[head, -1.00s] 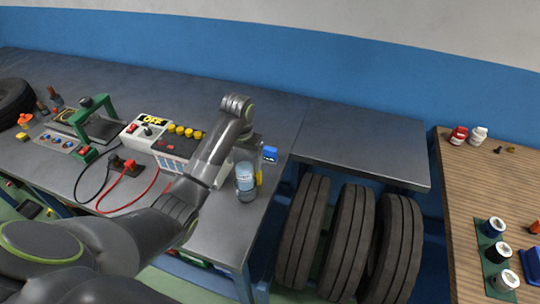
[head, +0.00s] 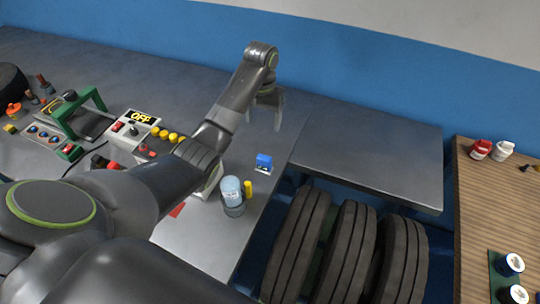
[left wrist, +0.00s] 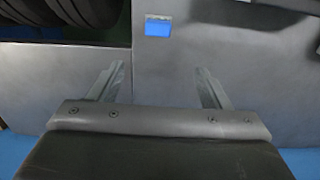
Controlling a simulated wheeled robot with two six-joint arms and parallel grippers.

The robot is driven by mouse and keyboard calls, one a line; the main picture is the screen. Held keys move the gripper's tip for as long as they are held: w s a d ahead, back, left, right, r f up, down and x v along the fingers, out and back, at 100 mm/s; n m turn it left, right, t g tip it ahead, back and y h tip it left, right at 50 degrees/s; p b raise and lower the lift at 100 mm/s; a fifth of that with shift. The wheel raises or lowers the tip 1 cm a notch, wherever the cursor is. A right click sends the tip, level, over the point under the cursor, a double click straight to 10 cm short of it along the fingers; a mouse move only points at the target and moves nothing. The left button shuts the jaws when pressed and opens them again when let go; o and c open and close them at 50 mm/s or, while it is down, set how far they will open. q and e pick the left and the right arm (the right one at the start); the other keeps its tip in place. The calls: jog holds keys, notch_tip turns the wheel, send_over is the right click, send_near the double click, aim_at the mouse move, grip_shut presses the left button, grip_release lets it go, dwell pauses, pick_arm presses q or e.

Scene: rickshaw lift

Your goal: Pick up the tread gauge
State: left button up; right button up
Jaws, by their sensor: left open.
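A small blue block with a pale strip (head: 263,163), which I take to be the tread gauge, lies near the right edge of the dark workbench. It also shows in the left wrist view (left wrist: 158,27), beyond the fingertips and roughly centred between them. My left gripper (head: 264,112) is over the back of the bench, on the far side of the gauge from me. Its fingers are spread with nothing between them, as the left wrist view also shows (left wrist: 160,72). The gauge is in plain sight and apart from the fingers. My right gripper is out of view.
A clear bottle (head: 232,192) and a small yellow piece (head: 248,188) stand in front of the gauge. Tyres (head: 345,245) stand below the lower grey shelf (head: 365,160). A red and a grey control box (head: 130,130) is at left. The bench's back is clear.

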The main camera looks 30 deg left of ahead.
pick_arm(q)
jog(key=b, duration=1)
send_over(264, 157)
jog(key=f, duration=1)
jog(key=shift+w+a, duration=0.1)
jog(key=shift+a, duration=0.15)
jog(key=shift+f+p, duration=0.75)
jog(key=shift+f, duration=0.05)
jog(key=f, duration=0.1)
jog(key=f+p, duration=0.1)
jog(key=f, duration=0.3)
jog(key=shift+d, duration=0.3)
jog(key=shift+f, duration=0.2)
jog(key=c, duration=1.1)
notch_tip(264, 157, up, 8)
jog(key=shift+f+b, duration=0.1)
jog(key=shift+b, duration=0.35)
jog(key=shift+r+p, duration=0.7)
jog(key=shift+r, duration=0.5)
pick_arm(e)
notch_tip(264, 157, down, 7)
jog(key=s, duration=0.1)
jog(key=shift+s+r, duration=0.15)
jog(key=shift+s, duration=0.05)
